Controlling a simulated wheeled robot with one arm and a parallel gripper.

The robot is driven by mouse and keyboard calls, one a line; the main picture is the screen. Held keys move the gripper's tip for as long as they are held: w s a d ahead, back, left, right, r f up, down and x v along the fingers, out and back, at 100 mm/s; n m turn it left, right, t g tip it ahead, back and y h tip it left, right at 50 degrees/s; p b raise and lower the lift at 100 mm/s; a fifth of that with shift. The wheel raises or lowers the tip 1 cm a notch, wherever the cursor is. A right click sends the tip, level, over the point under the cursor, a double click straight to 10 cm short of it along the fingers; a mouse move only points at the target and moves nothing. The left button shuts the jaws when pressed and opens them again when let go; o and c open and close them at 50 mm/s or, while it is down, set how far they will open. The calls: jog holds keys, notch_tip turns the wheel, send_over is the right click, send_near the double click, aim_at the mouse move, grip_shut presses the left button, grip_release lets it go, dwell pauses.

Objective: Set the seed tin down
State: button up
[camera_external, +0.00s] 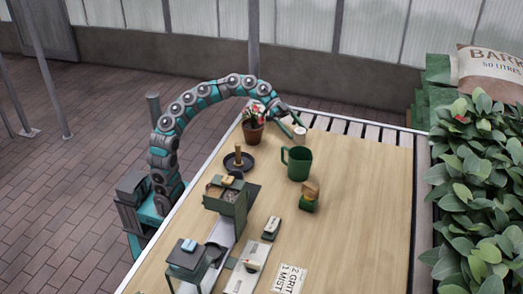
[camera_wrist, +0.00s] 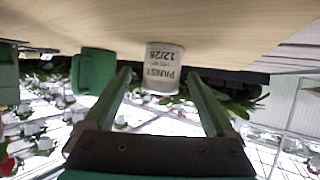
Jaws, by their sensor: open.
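The seed tin (camera_external: 299,133) is a small pale cylinder standing upright on the wooden table top, near its far end beside the slatted strip. In the wrist view, which is upside down, the tin (camera_wrist: 164,68) shows a label reading "PANSY 12/26". My gripper (camera_external: 292,122) is low at the tin. In the wrist view my gripper (camera_wrist: 160,77) is open, with one green finger on each side of the tin in the picture and a gap at both sides. I cannot tell how deep the tin sits between the fingers.
A green mug (camera_external: 298,164) stands in front of the tin. A flowering pot (camera_external: 253,132) is left of it, and a dark saucer (camera_external: 246,168) lies nearer. A green box (camera_external: 226,203) and a wood-topped green block (camera_external: 309,198) stand nearer. The right table half is clear.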

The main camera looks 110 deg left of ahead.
jog(key=v, duration=0.9)
jog(key=shift+s+a+r, duration=0.1)
jog(key=shift+r, duration=0.25)
jog(key=shift+a, duration=0.1)
